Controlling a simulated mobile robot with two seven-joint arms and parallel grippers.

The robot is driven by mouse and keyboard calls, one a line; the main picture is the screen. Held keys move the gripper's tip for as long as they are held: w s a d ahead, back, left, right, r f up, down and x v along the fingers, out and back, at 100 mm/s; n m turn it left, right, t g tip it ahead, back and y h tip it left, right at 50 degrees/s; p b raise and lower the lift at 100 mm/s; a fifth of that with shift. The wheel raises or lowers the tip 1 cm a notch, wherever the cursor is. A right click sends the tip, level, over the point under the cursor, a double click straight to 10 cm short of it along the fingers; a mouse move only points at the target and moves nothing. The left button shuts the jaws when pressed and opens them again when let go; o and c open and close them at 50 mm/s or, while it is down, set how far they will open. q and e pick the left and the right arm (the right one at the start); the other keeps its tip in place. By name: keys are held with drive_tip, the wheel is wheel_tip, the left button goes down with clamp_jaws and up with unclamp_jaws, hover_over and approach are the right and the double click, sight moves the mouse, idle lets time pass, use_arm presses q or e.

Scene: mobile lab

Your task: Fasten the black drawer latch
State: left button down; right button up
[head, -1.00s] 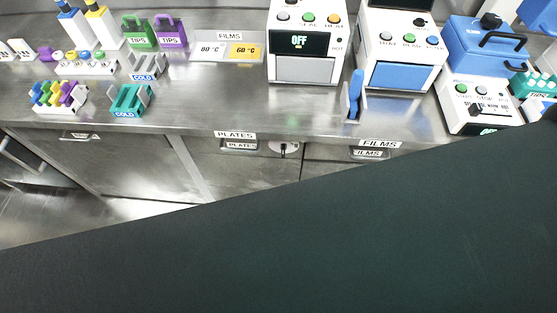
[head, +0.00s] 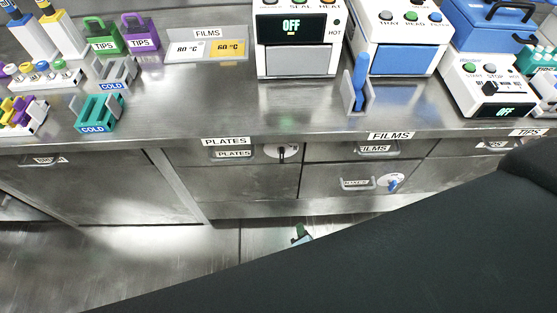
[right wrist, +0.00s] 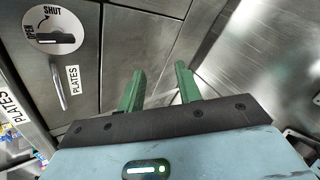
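The black latch (head: 281,152) is a black lever on a white round plate on the PLATES drawer, right of its handle. In the right wrist view the black latch (right wrist: 55,41) shows at upper left, its plate marked OPEN and SHUT with an arrow; the lever lies beside the OPEN mark. The PLATES drawer (head: 228,178) looks closed. My right gripper (right wrist: 160,84) is open and empty, its two green fingers apart, away from the latch. In the head view my right gripper (head: 300,235) shows partly, below the drawers, mostly hidden by my dark arm. My left gripper is not in view.
A blue latch (head: 393,182) sits on the lower RACKS drawer (head: 330,183). The FILMS drawer (head: 410,147) is to the right of the PLATES drawer. The counter (head: 290,120) overhead carries devices and racks. The floor (head: 190,250) before the drawers looks clear.

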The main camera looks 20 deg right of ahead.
drive_tip(key=w+r+n+t+h+b, duration=0.2)
drive_tip(key=w+n+t, duration=0.1)
drive_tip(key=w+n, duration=0.35)
drive_tip(key=n+t+h+b, duration=0.1)
drive_tip(key=n+t+b, duration=0.1)
drive_tip(key=n+t, duration=0.3)
approach(282, 158)
drive_tip(key=w, duration=0.2)
drive_tip(key=shift+d+x, duration=0.15)
drive_tip(key=shift+x, duration=1.7)
drive_tip(key=shift+d+x, duration=0.15)
drive_tip(key=shift+x, duration=1.75)
drive_tip(key=shift+s, duration=0.1)
clamp_jaws()
